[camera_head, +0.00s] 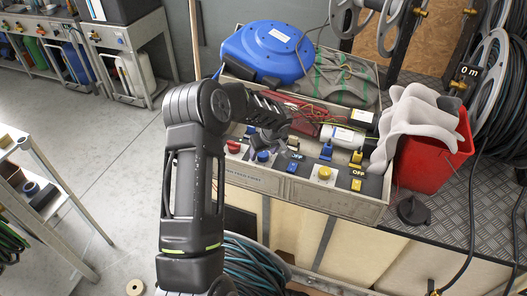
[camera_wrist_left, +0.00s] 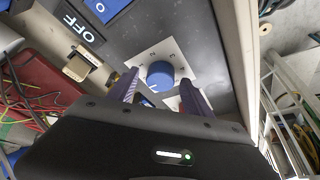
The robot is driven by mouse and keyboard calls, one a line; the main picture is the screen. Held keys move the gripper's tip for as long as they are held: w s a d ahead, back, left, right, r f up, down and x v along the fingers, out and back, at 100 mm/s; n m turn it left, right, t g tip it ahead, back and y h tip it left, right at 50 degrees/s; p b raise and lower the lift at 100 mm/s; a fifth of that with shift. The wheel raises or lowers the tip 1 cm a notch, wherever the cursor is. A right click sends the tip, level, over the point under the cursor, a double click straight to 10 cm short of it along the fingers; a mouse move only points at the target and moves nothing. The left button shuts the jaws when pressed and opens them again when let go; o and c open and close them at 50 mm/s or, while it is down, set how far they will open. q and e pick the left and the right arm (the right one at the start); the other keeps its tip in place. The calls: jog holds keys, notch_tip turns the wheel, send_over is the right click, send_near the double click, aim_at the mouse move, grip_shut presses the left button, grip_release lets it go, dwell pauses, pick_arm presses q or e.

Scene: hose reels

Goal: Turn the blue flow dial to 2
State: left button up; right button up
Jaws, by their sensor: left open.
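The blue flow dial (camera_head: 263,156) is a small round knob on the grey panel along the front of the crate. My left gripper (camera_head: 264,138) reaches over the panel from the left, close to the dial. In the left wrist view its two fingers (camera_wrist_left: 160,91) are open, one on each side of the dial; contact cannot be told. My right gripper is not in view.
A red knob (camera_head: 233,147), a yellow knob (camera_head: 324,173) and blue and yellow switches share the panel. A blue hose reel (camera_head: 268,52), a white cylinder (camera_head: 343,137) and loose wires lie behind. A red bin (camera_head: 432,150) with grey cloth stands at right.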

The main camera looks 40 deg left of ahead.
pick_arm(q)
jog(key=shift+c, duration=0.5)
grip_shut()
